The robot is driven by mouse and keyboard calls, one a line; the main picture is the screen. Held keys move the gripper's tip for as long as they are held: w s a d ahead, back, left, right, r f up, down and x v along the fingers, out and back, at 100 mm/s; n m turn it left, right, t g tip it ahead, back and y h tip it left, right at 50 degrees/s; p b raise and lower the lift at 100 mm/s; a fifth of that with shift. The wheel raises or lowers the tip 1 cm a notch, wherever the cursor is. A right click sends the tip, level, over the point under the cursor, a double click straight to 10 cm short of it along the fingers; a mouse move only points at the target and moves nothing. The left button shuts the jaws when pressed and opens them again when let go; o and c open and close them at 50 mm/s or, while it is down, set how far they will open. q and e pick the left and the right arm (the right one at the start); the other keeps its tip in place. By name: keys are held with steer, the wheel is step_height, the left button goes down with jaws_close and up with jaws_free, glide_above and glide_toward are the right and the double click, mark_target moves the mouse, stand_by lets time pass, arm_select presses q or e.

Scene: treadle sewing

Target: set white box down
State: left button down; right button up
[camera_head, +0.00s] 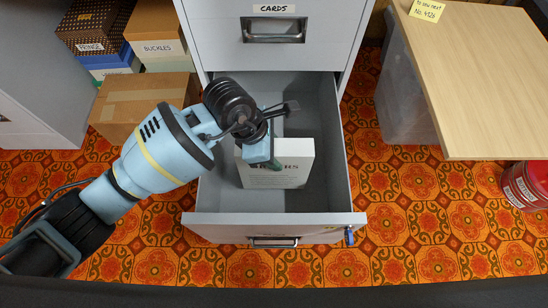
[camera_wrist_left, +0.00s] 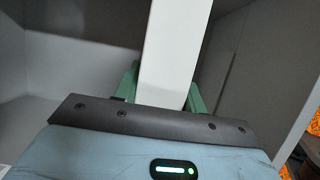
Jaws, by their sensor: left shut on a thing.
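The white box (camera_head: 285,178) with dark lettering stands upright inside the open grey drawer (camera_head: 322,218). My left gripper (camera_head: 274,163) reaches down into the drawer and is shut on the box near its upper left part. In the left wrist view the white box (camera_wrist_left: 172,55) runs between the green fingers, with grey drawer walls around it. The gripper and wrist hide part of the box's top. I cannot tell whether the box's underside touches the drawer floor. My right gripper is not in view.
The drawer around the box is mostly empty. A closed drawer labelled CARDS (camera_head: 272,30) is behind it. Left are a cardboard box (camera_head: 140,100) and stacked boxes labelled FRINGE (camera_head: 92,22) and BUCKLES (camera_head: 155,45). Right are a wooden tabletop (camera_head: 490,80) and a red tin (camera_head: 525,185).

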arm_select(q)
step_height(320, 180, down, 4)
steer(key=shift+r+b, duration=0.1)
steer(key=shift+b, duration=0.7)
steer(key=c, duration=0.8)
jaws_free()
